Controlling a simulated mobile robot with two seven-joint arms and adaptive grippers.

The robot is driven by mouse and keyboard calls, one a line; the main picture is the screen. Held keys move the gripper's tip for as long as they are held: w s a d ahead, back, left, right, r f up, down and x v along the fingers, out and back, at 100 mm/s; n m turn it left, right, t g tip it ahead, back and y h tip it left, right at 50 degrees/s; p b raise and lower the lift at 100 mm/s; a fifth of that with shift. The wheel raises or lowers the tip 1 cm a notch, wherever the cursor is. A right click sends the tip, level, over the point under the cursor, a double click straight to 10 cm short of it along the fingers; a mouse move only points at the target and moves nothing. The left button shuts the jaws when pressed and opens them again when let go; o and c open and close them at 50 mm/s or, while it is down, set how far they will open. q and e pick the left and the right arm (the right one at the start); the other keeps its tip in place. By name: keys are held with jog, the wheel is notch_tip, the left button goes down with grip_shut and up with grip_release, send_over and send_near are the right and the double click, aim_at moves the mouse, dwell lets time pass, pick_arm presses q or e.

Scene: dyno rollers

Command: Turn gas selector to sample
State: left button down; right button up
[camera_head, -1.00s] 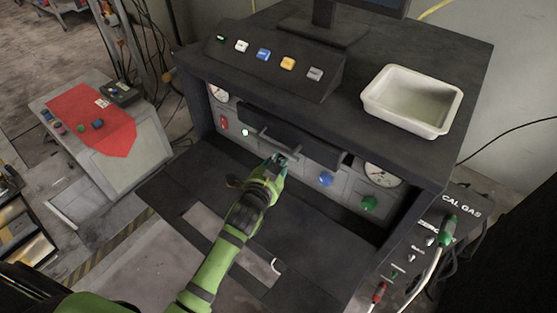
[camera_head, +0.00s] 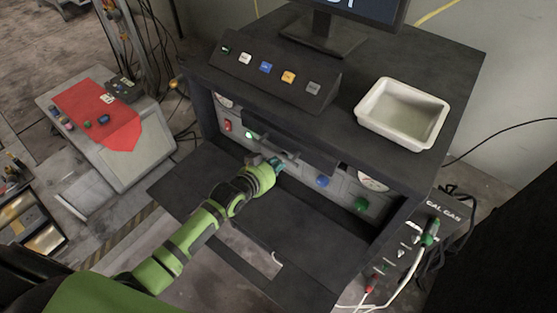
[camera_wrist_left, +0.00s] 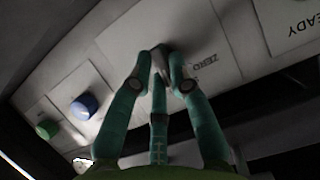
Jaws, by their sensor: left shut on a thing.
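The gas selector is a grey knob (camera_wrist_left: 160,60) on the light panel, beside the printed word ZERO in the left wrist view. My left gripper (camera_wrist_left: 160,78) has its teal fingers closed around the knob, covering part of it. In the head view, my left gripper (camera_head: 276,164) is at the console's front panel, and its fingers hide the knob there. I cannot read which way the selector points, and no SAMPLE label is legible. My right gripper is in neither view.
Right of the gripper on the panel are a blue knob (camera_head: 322,181), a green knob (camera_head: 360,205) and a gauge (camera_head: 372,181). A dark ledge overhangs the panel. A white tray (camera_head: 440,128) sits on top. The CAL GAS unit (camera_head: 432,218) stands at right.

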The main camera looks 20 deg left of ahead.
pick_arm(q)
jog(key=shift+n, duration=0.4)
dwell(0.3)
jog(key=c, duration=1.1)
grip_release()
jog(key=shift+c, duration=0.2)
jog(key=v, duration=1.2)
jog(key=shift+a, duration=0.25)
